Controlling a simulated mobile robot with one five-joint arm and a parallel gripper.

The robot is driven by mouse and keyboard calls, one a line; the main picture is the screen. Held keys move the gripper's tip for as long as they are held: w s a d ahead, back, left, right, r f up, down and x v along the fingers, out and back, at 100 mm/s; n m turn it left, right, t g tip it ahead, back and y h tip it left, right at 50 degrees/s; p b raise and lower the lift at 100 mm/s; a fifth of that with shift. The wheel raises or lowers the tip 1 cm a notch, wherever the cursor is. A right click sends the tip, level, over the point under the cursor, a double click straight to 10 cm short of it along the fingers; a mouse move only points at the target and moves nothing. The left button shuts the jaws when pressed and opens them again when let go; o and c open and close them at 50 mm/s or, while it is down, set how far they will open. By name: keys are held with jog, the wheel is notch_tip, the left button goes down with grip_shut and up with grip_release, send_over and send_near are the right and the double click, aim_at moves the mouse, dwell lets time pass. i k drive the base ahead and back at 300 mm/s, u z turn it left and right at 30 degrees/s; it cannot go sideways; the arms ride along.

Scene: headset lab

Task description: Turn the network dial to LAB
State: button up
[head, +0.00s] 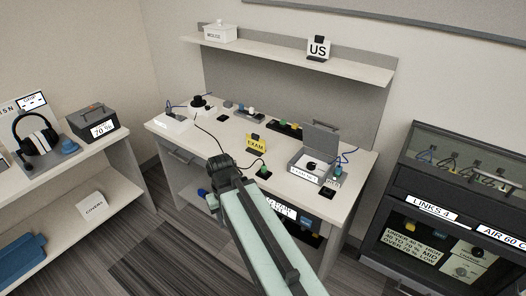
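I cannot tell which dial is the network dial, and no LAB label is readable. A black round knob (311,166) sits in an open grey box (293,172) with a raised lid, on the right of the middle bench; the label on the box's front is too small to read surely. Another black round knob-like piece (197,102) is at the bench's back left. My arm reaches up from the bottom, and my gripper (218,166) is at the bench's front edge, left of the grey box and apart from it. Its fingers are too small and dark to read.
A yellow EXAM sign (256,143) and a green-topped piece (263,171) stand near my gripper. Cables lie on the bench (228,127). A shelf (290,59) hangs above. A dark cabinet (440,208) stands right; a side bench with headphones (36,137) stands left.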

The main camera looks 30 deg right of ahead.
aim_at(311, 165)
jog(key=u, duration=0.35)
jog(key=i, duration=0.65)
jog(key=u, duration=0.45)
jog(key=k, duration=0.8)
jog(key=u, duration=0.2)
jog(key=i, duration=0.8)
jog(key=z, duration=0.1)
